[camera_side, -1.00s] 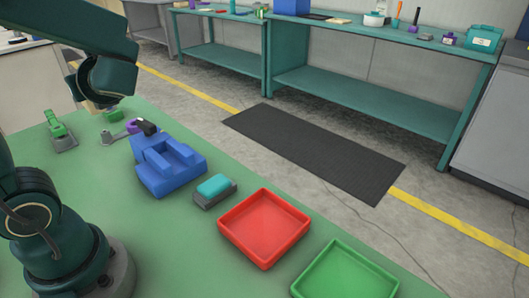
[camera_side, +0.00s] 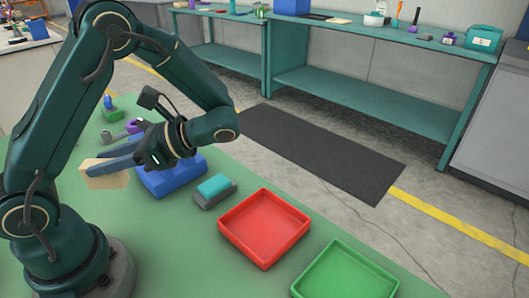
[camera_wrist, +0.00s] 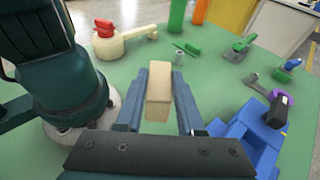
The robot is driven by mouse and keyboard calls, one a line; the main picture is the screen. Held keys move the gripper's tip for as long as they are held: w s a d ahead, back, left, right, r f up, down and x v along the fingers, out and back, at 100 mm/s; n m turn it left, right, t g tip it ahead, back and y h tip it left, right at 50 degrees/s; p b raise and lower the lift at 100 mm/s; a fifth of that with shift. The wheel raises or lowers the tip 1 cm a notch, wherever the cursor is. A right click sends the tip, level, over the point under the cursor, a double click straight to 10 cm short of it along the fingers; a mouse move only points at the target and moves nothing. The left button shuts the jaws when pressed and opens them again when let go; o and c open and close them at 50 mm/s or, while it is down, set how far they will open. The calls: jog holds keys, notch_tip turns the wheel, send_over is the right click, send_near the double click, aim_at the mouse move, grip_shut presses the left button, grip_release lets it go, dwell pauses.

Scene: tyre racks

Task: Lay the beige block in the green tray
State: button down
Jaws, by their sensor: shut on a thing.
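The beige block (camera_side: 106,173) is between the fingers of my gripper (camera_side: 108,165), left of the blue fixture in the side view. In the wrist view the block (camera_wrist: 158,92) stands between the two fingertips of my gripper (camera_wrist: 159,95), which is shut on it. The block appears raised above the green table. The green tray (camera_side: 345,273) lies at the bottom right of the side view, empty as far as it shows and well apart from the gripper. It is not in the wrist view.
The red tray (camera_side: 264,228) sits between the blue fixture (camera_side: 172,178) and the green tray. A grey block with a teal top (camera_side: 214,190) lies beside it. The wrist view shows a beige part with a red knob (camera_wrist: 108,40) and a small green tool (camera_wrist: 187,49).

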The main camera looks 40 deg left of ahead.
jog(key=w+d+n+g+h, duration=0.1)
jog(key=w+d+n+h, duration=0.2)
jog(key=d+n+h, duration=0.5)
jog(key=w+d+n+g+h, duration=0.1)
jog(key=w+d+n+h, duration=0.1)
jog(key=d+n+h, duration=0.6)
jog(key=w+d+r+n+t+h, duration=0.4)
jog(key=w+d+r+n+t, duration=0.15)
jog(key=w, duration=0.25)
jog(key=w+d+r+n+t+h, duration=0.4)
jog(key=w+n+t+h, duration=0.1)
jog(key=w+t, duration=0.2)
notch_tip(320, 180, down, 8)
jog(key=s+d+f, duration=0.1)
jog(key=d+f, duration=0.1)
jog(key=d, duration=0.1)
jog(key=d+f, duration=0.2)
jog(key=d, duration=0.2)
jog(key=s+d+f, duration=0.1)
jog(key=d+f, duration=0.2)
jog(key=d, duration=0.1)
jog(key=shift+s+d, duration=0.1)
jog(key=shift+s, duration=0.25)
jog(key=shift+f, duration=2)
jog(key=shift+f, duration=0.1)
